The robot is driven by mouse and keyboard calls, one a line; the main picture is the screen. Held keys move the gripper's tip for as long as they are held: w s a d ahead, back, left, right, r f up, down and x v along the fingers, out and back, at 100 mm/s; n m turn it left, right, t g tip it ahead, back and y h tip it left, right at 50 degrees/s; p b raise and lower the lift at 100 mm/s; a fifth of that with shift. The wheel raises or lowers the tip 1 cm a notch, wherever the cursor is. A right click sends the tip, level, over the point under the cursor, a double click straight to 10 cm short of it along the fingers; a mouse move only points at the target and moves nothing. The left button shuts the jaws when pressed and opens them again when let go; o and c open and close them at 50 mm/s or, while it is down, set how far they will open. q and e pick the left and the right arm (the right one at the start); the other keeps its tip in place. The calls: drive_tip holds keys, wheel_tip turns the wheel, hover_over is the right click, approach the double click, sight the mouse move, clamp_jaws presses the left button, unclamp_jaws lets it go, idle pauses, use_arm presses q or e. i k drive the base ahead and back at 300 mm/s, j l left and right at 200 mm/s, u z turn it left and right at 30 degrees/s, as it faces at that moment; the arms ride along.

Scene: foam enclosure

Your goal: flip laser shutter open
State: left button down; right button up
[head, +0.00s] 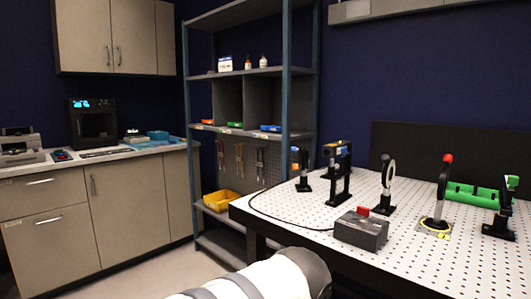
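On the white perforated optical table (300,209) a dark lever (443,187) with a red tip (448,158) stands roughly upright on a yellow-and-black marked base (436,229). It looks like the laser shutter, but I cannot be sure. A green horizontal body (473,195), possibly the laser, lies just behind and to its right. A grey box (361,229) with a red tab (363,210) sits at the table's front edge. A white arm link of mine enters at the bottom centre, below the table. Neither gripper is in view.
Dark optic mounts stand around the lever: a ring mount (387,182), a tall frame mount (340,172) and a right-hand mount (500,210). A black cable (262,214) loops along the left of the table. A shelf rack (187,100) stands behind left; floor (172,276) is clear between table and cabinets.

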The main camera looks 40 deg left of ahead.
sight(344, 162)
drive_tip(key=u, duration=0.95)
